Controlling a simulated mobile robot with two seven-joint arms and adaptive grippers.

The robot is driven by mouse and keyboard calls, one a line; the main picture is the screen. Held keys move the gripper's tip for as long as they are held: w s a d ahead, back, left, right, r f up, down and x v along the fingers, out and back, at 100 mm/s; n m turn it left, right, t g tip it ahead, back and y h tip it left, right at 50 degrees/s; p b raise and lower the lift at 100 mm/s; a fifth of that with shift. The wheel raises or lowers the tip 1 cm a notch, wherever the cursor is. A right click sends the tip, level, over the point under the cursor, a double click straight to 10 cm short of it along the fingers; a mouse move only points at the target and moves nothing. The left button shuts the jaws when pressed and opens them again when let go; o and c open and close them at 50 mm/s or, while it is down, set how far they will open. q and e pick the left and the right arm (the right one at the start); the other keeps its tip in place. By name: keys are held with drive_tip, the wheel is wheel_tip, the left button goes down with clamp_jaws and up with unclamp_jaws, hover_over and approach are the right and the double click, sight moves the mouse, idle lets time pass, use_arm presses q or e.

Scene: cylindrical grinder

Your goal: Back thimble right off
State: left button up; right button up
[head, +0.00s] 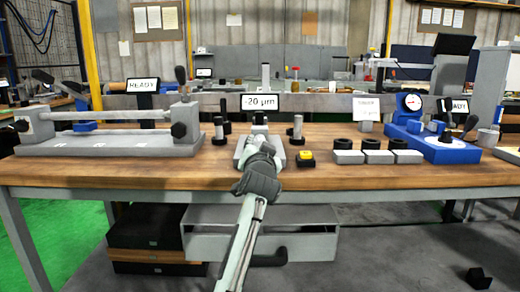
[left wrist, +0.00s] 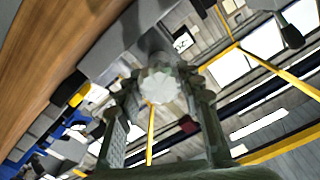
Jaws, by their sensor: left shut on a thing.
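The small grey fixture (head: 242,148) stands at the middle of the bench's front, with a display (head: 260,101) reading -20 µm behind it. My left gripper (head: 261,150) reaches it from the front and covers most of it. In the left wrist view the thimble (left wrist: 160,86) is a pale, ridged round knob. It sits between the fingertips of my left gripper (left wrist: 157,97), which is shut on it. The head view hides the thimble behind the gripper. My right gripper is in neither view.
Dark-and-silver posts (head: 297,128) flank the fixture. A yellow-and-black block (head: 305,158) lies just right of it, then several grey blocks with black rings (head: 378,156). A long grey bench rig (head: 110,140) stands left, and a blue gauge stand (head: 440,148) right.

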use_arm(q)
drive_tip(key=n, duration=0.7)
drive_tip(key=shift+n, duration=0.3)
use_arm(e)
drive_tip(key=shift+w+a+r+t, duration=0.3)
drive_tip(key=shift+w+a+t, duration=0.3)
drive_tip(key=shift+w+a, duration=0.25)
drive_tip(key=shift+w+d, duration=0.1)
use_arm(q)
drive_tip(key=o, duration=1.2)
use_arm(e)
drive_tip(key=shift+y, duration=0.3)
